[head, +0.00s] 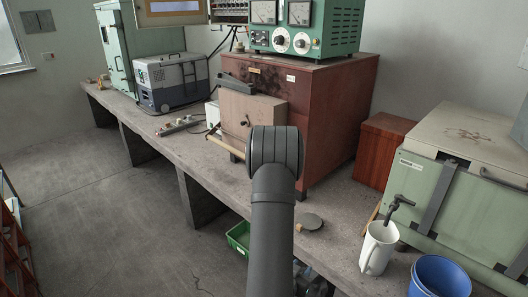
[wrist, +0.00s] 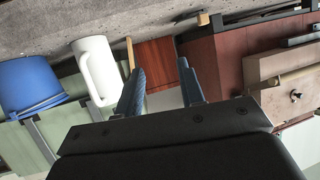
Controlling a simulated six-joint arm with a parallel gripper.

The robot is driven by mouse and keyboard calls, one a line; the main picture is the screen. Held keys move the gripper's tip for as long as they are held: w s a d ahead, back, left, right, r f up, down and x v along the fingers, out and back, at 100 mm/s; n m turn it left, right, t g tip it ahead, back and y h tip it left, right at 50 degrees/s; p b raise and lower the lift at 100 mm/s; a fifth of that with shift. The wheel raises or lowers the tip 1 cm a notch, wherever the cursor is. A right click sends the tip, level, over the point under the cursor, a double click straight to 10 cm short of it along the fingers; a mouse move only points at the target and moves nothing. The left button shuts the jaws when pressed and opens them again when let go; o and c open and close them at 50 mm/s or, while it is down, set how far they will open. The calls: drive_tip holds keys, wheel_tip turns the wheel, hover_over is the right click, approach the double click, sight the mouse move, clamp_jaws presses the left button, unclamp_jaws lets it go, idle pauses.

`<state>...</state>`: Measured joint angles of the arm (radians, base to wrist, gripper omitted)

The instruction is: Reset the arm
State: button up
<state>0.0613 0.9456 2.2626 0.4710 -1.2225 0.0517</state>
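My gripper (wrist: 161,68) shows in the wrist view with its two blue-grey fingers apart. Nothing is between them. In the head view my dark arm rises in the middle of the picture and the fingers are hidden behind it. The wrist view is tilted, with the concrete bench (wrist: 130,18) along its top. Past the fingers I see a white mug (wrist: 97,68) at the left and a reddish-brown box (wrist: 155,52). I cannot see either finger touching anything.
In the head view the white mug (head: 376,250) and a blue bucket (head: 440,278) stand at the front right, beside a green case (head: 450,190). A large red-brown cabinet (head: 335,115) stands behind my arm.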

drive_tip(key=w+a+n+t+y, duration=0.2)
drive_tip(key=w+a+n+y, duration=0.3)
drive_tip(key=a+y, duration=0.1)
drive_tip(key=shift+a+n, duration=0.15)
drive_tip(key=shift+n, duration=0.15)
drive_tip(key=shift+r, duration=0.1)
idle(0.3)
